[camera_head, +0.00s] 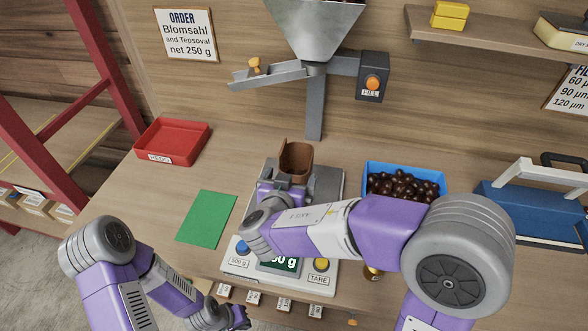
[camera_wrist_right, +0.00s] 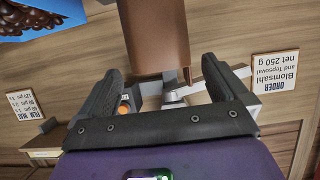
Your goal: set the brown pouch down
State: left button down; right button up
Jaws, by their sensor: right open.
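The brown pouch (camera_head: 296,157) stands upright on the steel plate of the scale (camera_head: 330,190), below the hopper. It also shows in the right wrist view (camera_wrist_right: 155,38), between and beyond the spread fingers. My right gripper (camera_head: 288,176) is at the near side of the pouch; its fingers (camera_wrist_right: 160,82) are apart, with gaps on both sides of the pouch. The arm hides part of the scale and its display. My left gripper (camera_head: 232,318) is low at the bottom edge, away from the pouch; its fingers are too unclear to read.
A metal hopper (camera_head: 315,30) with a chute and a fill box (camera_head: 372,78) rises behind the scale. A green mat (camera_head: 207,218) and red tray (camera_head: 190,130) lie left.

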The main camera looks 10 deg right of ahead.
jog(key=v, duration=0.5)
jog(key=shift+r, duration=0.1)
dwell(0.4)
